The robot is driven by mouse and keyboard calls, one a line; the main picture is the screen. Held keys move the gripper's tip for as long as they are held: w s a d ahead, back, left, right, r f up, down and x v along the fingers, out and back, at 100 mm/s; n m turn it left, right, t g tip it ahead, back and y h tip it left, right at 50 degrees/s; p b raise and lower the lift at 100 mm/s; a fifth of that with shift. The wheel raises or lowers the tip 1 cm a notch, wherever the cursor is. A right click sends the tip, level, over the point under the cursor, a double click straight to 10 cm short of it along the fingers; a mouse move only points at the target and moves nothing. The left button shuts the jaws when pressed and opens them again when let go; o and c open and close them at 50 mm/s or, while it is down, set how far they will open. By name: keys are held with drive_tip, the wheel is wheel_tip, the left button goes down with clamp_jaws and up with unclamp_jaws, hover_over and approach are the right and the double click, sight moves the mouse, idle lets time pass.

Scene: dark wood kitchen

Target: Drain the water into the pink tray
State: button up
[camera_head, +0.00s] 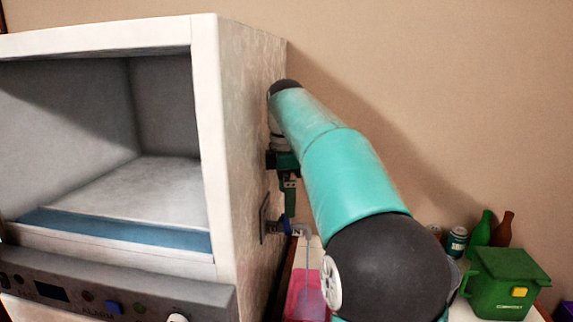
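A large white box-shaped appliance (255,110) with an open, empty chamber fills the left side. On its right wall is a small drain fitting with a blue part (283,226) and a grey spout (302,229). A thin pale line runs down from the spout; I cannot tell whether it is water or a tube. The pink tray (305,297) is below the spout, partly hidden by my arm. My gripper (289,200) points down beside the right wall, just above the blue part. I cannot tell whether it touches it, or whether the fingers are open or shut.
A green compost bin (503,285), green bottle (481,230), brown bottle (503,230) and can (456,242) stand at lower right. The wall (430,90) is behind my arm. A control panel (90,292) runs along the appliance's front.

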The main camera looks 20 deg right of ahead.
wheel_tip(320, 180, up, 8)
idle(0.4)
drive_tip(key=shift+r, duration=0.1)
idle(7.1)
